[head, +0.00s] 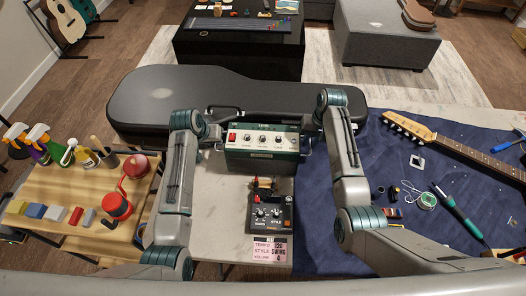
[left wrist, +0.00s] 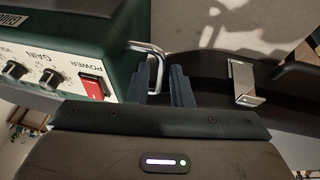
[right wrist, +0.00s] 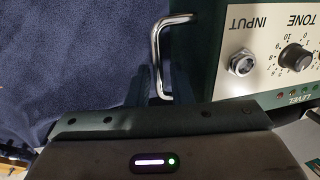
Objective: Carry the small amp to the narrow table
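The small amp (head: 262,143) is a dark green box with a cream control panel, a red power switch and metal side handles. It is upright in the middle of the head view, in front of a black guitar case. My left gripper (head: 212,137) is at its left handle (left wrist: 157,65), with the fingers close together around the bar. My right gripper (head: 314,140) is at its right handle (right wrist: 156,50), with its fingers close at the bar, partly hidden. I cannot tell whether the amp's base touches the tabletop, nor which table is the narrow one.
The black guitar case (head: 140,100) lies behind the amp. A black pedal (head: 270,212) and pink card (head: 270,249) are in front. A guitar neck (head: 460,150) and tools lie on a blue cloth (head: 400,240). A wooden table (head: 50,230) at left holds bottles. A black table (head: 240,45) stands beyond.

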